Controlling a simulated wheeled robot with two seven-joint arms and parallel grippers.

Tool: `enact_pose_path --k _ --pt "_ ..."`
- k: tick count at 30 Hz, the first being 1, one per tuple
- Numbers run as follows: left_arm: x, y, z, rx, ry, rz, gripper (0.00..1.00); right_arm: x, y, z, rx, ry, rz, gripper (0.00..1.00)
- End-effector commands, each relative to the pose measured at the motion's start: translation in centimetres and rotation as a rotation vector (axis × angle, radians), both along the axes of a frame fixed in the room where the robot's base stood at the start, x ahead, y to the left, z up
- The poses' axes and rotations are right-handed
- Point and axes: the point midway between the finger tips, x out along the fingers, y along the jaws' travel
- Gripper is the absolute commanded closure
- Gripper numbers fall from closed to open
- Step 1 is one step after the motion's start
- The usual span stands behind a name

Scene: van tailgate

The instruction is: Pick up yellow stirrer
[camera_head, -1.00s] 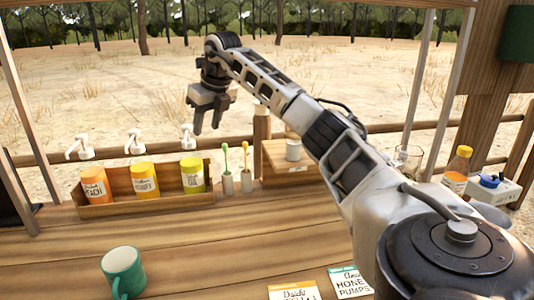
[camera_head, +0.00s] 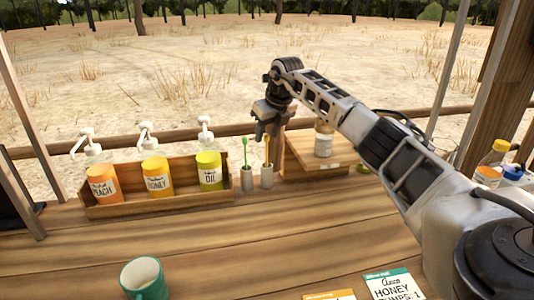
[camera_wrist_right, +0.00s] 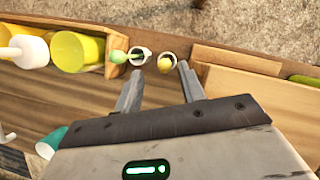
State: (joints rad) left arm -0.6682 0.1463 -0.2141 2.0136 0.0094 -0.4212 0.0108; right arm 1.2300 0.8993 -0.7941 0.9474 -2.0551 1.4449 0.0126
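The yellow stirrer (camera_head: 266,151) stands upright in a small grey cup (camera_head: 267,176) at the back of the counter. In the right wrist view its rounded yellow head (camera_wrist_right: 164,64) shows inside the cup opening, just ahead of the gap between my fingertips. My right gripper (camera_head: 268,137) points down close above the yellow stirrer. Its two fingers are spread apart with nothing between them in the right wrist view (camera_wrist_right: 159,78). The green stirrer (camera_head: 245,151) stands in a similar cup (camera_head: 247,179) just to the left. My left gripper is out of view.
A wooden rack (camera_head: 150,205) with peach, honey and oil pump bottles stands left of the cups. A wooden stand (camera_head: 305,165) with a jar (camera_head: 323,145) is to the right. A green mug (camera_head: 145,278) and order cards (camera_head: 393,284) are in front. The middle counter is clear.

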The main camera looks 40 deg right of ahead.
Motion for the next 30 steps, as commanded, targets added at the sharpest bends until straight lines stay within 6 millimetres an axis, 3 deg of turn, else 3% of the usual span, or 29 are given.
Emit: enact_pose_path --k 5,15,23,27,30 --pt "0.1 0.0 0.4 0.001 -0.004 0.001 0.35 0.2 -0.1 -1.1 0.000 0.003 0.000 0.60" --pt "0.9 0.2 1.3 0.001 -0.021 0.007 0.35 1.3 -0.8 -5.3 0.000 0.001 0.000 0.60" --pt "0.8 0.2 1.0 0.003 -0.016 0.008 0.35 1.4 -0.9 -5.6 -0.001 0.000 0.001 0.60" --pt "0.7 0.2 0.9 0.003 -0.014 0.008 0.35 1.4 -0.9 -5.6 -0.001 0.000 0.001 0.99" --pt "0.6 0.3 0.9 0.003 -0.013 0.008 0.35 1.4 -0.9 -5.5 -0.001 0.000 0.001 1.00"
